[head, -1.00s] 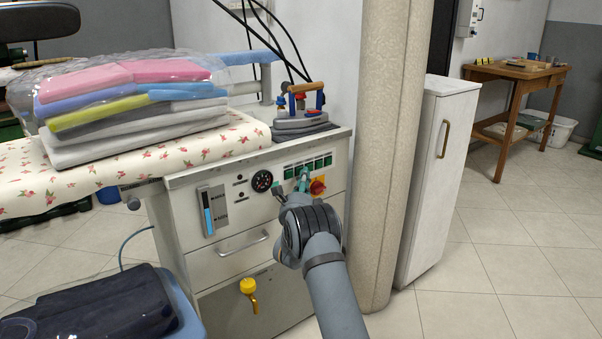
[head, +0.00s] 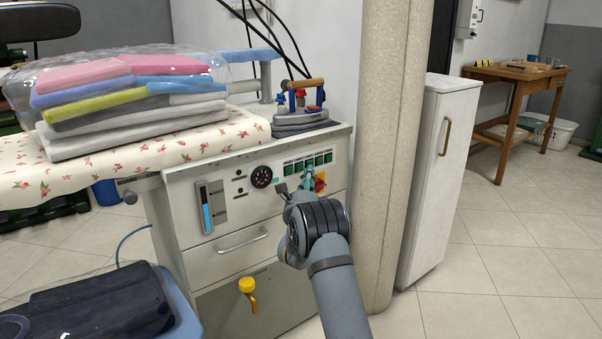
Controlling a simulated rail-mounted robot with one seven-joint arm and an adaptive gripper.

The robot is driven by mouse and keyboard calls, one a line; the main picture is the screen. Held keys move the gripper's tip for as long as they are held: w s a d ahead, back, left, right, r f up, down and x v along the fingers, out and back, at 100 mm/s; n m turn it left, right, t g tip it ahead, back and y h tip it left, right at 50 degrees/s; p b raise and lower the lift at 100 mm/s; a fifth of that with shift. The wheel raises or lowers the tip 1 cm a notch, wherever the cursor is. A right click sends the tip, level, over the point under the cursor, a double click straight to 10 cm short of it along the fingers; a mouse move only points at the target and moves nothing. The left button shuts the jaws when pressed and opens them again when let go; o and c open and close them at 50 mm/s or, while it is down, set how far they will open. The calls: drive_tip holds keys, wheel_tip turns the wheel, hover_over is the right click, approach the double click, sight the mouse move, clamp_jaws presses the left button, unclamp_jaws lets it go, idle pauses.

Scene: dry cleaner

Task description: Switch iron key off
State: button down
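The iron station (head: 215,243) is a white cabinet with a front control panel. The panel has a row of green switches (head: 307,163), a round gauge (head: 261,176), a water level window (head: 207,207) and a red and yellow rotary knob (head: 320,182). The iron (head: 299,109) rests on top at the right. My gripper (head: 294,185) is in front of the panel, just below the green switches and left of the rotary knob. Part of it covers the knob's left side. Its fingers are small here, and I cannot tell whether they touch a switch or how far they are apart.
Folded clothes in plastic (head: 130,98) lie on the floral ironing board (head: 195,148) at left. A beige column (head: 390,150) and a white locker (head: 436,170) stand close on the right. A blue basket (head: 183,305) with dark cloth is at lower left. A yellow tap (head: 248,287) sticks out low.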

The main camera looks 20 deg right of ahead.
drive_tip(key=s+b, duration=0.2)
drive_tip(key=s+d+b, duration=0.1)
drive_tip(key=s+b, duration=0.1)
drive_tip(key=b, duration=0.1)
drive_tip(key=shift+s+d, duration=0.1)
drive_tip(key=shift+s, duration=0.3)
